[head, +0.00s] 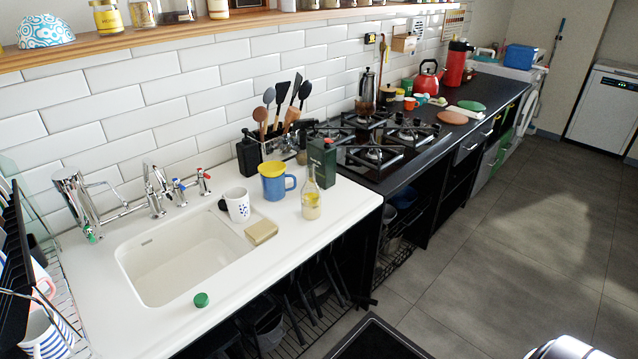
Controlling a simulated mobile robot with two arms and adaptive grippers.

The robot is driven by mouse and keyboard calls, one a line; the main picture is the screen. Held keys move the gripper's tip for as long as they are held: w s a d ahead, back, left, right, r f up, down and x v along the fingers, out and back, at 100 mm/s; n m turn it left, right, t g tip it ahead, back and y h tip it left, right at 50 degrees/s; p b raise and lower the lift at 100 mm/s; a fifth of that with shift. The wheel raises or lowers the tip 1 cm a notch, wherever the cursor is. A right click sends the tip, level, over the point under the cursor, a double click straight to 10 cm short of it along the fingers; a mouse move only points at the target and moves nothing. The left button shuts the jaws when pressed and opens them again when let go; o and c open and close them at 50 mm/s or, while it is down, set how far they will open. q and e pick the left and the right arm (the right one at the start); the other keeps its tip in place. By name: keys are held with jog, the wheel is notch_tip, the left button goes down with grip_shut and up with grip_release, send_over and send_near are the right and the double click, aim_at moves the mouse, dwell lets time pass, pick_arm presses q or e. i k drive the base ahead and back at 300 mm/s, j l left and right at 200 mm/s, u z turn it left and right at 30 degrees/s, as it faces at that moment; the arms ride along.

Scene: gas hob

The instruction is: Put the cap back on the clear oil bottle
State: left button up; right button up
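The clear oil bottle (311,203) stands upright on the white worktop, right of the sink and near the front edge. It holds some yellowish oil in its lower part, and I see no cap on its narrow neck. A small round green cap (201,299) lies on the worktop in front of the sink, close to the front edge and well left of the bottle. Neither of my grippers is in view. A white rounded part at the bottom right edge looks like part of my arm.
A dark green tin (322,162) stands just behind the bottle. A blue mug (277,186) with a yellow top, a white mug (237,204) and a sponge (261,232) sit left of it. The sink (185,257) opens behind the cap. The gas hob (375,140) lies beyond.

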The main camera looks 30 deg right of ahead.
aim_at(310, 193)
jog(key=k+z, duration=0.1)
jog(key=z, duration=0.9)
